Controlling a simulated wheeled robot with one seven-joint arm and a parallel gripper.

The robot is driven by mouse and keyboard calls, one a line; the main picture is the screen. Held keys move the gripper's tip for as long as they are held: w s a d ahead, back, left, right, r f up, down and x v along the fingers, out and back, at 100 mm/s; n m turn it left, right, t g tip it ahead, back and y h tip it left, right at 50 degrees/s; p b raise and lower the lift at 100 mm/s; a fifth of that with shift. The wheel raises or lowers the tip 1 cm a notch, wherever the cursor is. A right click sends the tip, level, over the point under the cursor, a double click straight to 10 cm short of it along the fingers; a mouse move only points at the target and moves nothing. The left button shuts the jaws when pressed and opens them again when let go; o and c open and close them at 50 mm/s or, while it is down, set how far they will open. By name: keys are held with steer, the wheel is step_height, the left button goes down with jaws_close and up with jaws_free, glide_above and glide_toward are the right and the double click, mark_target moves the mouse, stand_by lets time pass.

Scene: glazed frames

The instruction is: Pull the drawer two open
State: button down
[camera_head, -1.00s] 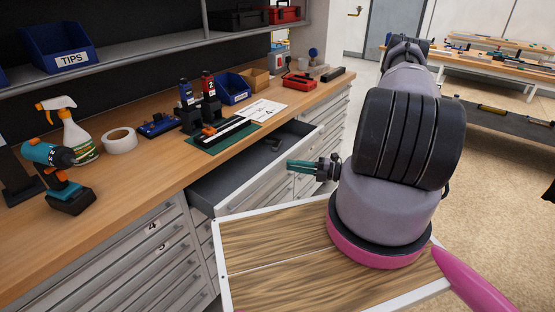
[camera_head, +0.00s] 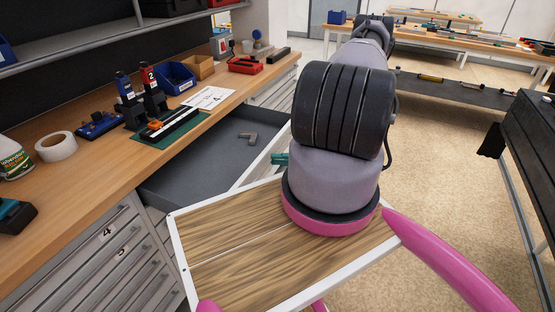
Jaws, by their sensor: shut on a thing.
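A grey drawer (camera_head: 178,182) stands well open under the workbench. Its dark inside shows, with a small grey metal part (camera_head: 248,138) lying in it. No number shows on this drawer, so I cannot tell from a label that it is drawer two. My gripper (camera_head: 281,159) is at the top of the drawer's front, with a teal finger showing. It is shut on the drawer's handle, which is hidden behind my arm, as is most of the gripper.
The wooden bench top (camera_head: 75,190) holds a tape roll (camera_head: 56,146), a green mat (camera_head: 170,132), blue bin (camera_head: 176,77) and red case (camera_head: 245,64). Closed drawers marked 4 (camera_head: 107,232) and 5 are at left. A dark bench (camera_head: 530,150) stands at right; the floor between is clear.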

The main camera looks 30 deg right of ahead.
steer(key=c, duration=1.1)
jaws_free()
steer(key=shift+d, duration=0.1)
steer(key=v, duration=1)
steer(key=shift+s+d+f, duration=0.1)
steer(key=shift+s+d, duration=0.15)
